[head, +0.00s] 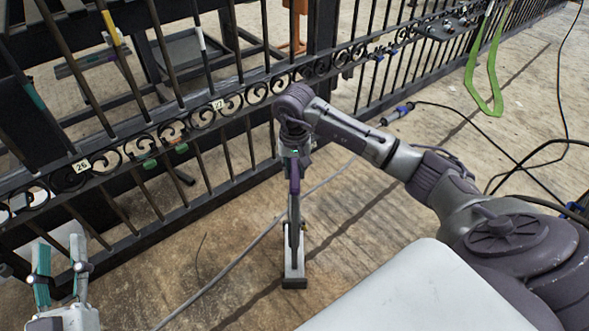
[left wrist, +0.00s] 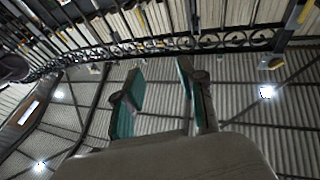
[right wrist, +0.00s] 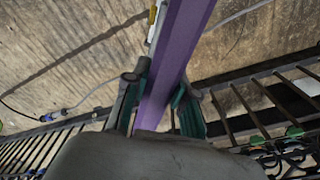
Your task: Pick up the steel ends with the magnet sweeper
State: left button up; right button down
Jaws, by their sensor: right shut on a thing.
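The magnet sweeper has a long purple handle (right wrist: 180,45), gripped between the fingers of my right gripper (right wrist: 160,103). In the head view, my right gripper (head: 294,152) is above the floor near the gate, and the sweeper handle (head: 294,185) runs down from it. The sweeper's pale, dark-edged foot (head: 293,272) is low over or on the floor; I cannot tell if it touches. My left gripper (head: 60,272) is open and empty at the lower left; its spread fingers (left wrist: 163,98) also show in the left wrist view. I cannot make out the steel ends for certain.
A black iron scroll gate (head: 230,100) runs across the back, with number tags (head: 82,166). A grey cable (head: 235,262) crosses the floor beside the sweeper. A green sling (head: 485,85) and black cables (head: 500,150) are at right. Bare concrete lies around the sweeper's foot.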

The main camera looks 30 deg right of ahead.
jog(key=shift+w+r+p, duration=0.1)
jog(key=shift+r+p, duration=0.4)
jog(key=shift+r, duration=0.45)
jog(key=shift+r+p, duration=0.5)
jog(key=shift+r, duration=0.25)
jog(key=shift+r+p, duration=0.5)
jog(key=shift+r, duration=0.25)
pick_arm(q)
jog(key=s+a+f+g+y, duration=0.1)
jog(key=s+a+f+g, duration=0.1)
jog(key=f+g, duration=0.3)
jog(key=s+a+f+g+y+p, duration=0.1)
jog(key=f+g, duration=0.4)
jog(key=f, duration=0.5)
jog(key=shift+s+a+f+g+y, duration=0.15)
jog(key=shift+s+a+g+y, duration=0.25)
jog(key=shift+s+y, duration=0.45)
pick_arm(e)
jog(key=shift+r, duration=0.7)
pick_arm(q)
jog(key=shift+s, duration=0.1)
